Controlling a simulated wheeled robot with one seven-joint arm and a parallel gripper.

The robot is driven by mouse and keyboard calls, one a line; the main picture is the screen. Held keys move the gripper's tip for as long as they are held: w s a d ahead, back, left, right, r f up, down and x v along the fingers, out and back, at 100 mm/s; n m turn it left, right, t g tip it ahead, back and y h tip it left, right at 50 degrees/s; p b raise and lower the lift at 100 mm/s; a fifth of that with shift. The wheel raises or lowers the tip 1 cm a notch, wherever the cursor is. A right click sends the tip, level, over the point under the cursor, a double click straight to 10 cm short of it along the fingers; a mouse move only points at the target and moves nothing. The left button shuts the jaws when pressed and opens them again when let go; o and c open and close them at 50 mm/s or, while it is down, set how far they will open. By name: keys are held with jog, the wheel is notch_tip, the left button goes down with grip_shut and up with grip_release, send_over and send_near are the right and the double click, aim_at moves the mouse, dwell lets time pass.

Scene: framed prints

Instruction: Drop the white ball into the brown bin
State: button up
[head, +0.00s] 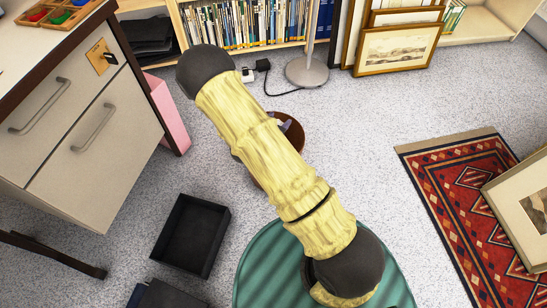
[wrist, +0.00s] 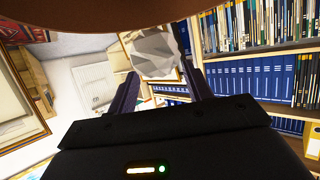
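In the wrist view a white faceted ball (wrist: 155,52) sits between the fingertips of my gripper (wrist: 157,74). The two dark fingers meet its left and right sides, so the gripper looks shut on it. A brown curved surface (wrist: 120,16) crosses the top of this view, very close; it looks like part of the brown bin. In the head view the brown bin (head: 294,132) stands on the floor, mostly hidden behind my pale yellow arm. A small part of my gripper (head: 286,125) shows at the bin; the ball is hidden there.
A black open box (head: 190,236) lies on the floor at lower left. A drawer desk (head: 85,130) and a pink bin (head: 168,113) stand left. A lamp base (head: 307,71) and bookshelf (head: 245,25) are behind. Framed prints (head: 397,48) and a red rug (head: 470,200) are right.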

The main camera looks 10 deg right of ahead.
jog(key=o, duration=0.3)
jog(key=p+v, duration=0.7)
jog(key=v, duration=1)
jog(key=shift+s+a+r, duration=0.1)
jog(key=shift+r, duration=0.1)
